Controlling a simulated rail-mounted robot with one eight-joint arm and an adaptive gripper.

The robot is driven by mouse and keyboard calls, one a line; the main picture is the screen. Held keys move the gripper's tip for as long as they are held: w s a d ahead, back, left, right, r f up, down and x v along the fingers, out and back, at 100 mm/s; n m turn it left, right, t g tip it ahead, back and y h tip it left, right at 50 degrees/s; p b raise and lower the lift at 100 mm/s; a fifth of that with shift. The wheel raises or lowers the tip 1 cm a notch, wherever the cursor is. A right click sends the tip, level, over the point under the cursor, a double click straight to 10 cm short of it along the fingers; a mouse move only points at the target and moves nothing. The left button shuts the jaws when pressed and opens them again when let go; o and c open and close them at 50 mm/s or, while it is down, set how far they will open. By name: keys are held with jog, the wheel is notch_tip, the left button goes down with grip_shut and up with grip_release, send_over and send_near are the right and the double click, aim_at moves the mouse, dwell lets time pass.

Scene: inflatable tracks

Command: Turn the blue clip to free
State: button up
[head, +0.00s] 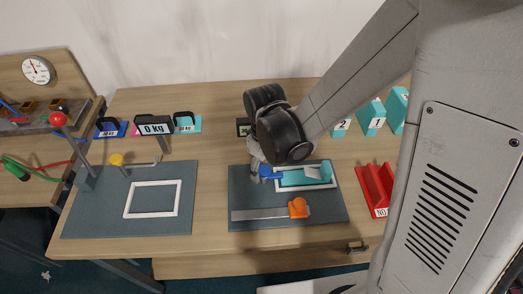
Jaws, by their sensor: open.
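The blue clip (270,173) is at the left end of a white rectangular frame on the right grey mat (285,197). A teal piece (306,177) lies inside that frame, right beside the clip. My gripper (257,163) points down at the clip's upper left, very close to it; whether they touch I cannot tell. It is open, with its fingers small and partly hidden by my dark wrist. The clip's far side is partly covered by my gripper.
An orange slider (299,208) on a metal rail (258,214) sits in front of the clip. A red NG bin (375,190) stands right of the mat. Numbered teal blocks (371,119) are behind. The left mat (105,212) holds an empty white frame (152,213).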

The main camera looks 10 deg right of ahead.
jog(key=shift+f, duration=0.15)
jog(key=c, duration=1.1)
jog(key=shift+c, duration=0.2)
jog(key=m+b, duration=0.3)
jog(key=shift+f+m, duration=0.15)
jog(key=shift+m, duration=0.25)
jog(key=m+b, duration=0.2)
jog(key=m, duration=0.3)
jog(key=shift+b, duration=0.35)
jog(key=m+b, duration=0.1)
jog(key=m, duration=0.4)
jog(key=shift+b, duration=0.35)
jog(key=shift+m+b, duration=0.55)
jog(key=shift+m, duration=1.45)
